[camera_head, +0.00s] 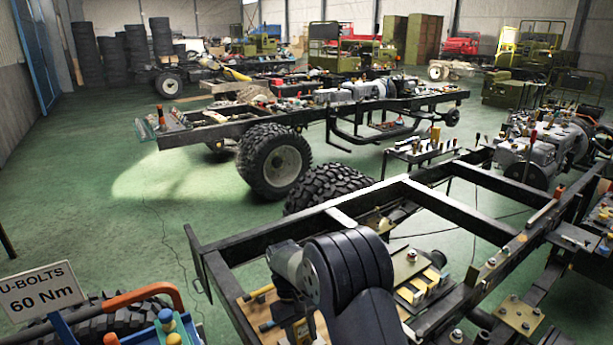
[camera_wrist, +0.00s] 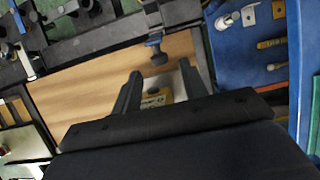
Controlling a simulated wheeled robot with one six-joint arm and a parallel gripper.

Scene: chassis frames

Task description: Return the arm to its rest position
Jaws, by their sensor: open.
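My gripper (camera_wrist: 160,76) shows in the wrist view with its two dark fingers apart. Nothing is held between them. Behind and below the fingers lies a wooden board (camera_wrist: 90,80) with a small yellow item (camera_wrist: 154,98) on it, seen through the gap. In the head view my arm (camera_head: 345,270) reaches down over the near chassis frame, and its dark links hide part of the board (camera_head: 262,312). I cannot make out the fingers clearly in the head view.
The near black chassis frame (camera_head: 430,200) surrounds the arm's area. A blue tray (camera_wrist: 250,75) with tools lies to the right in the wrist view. A U-bolts sign (camera_head: 43,290) and orange-handled cart (camera_head: 130,298) stand at lower left. Green floor (camera_head: 90,200) is clear farther left.

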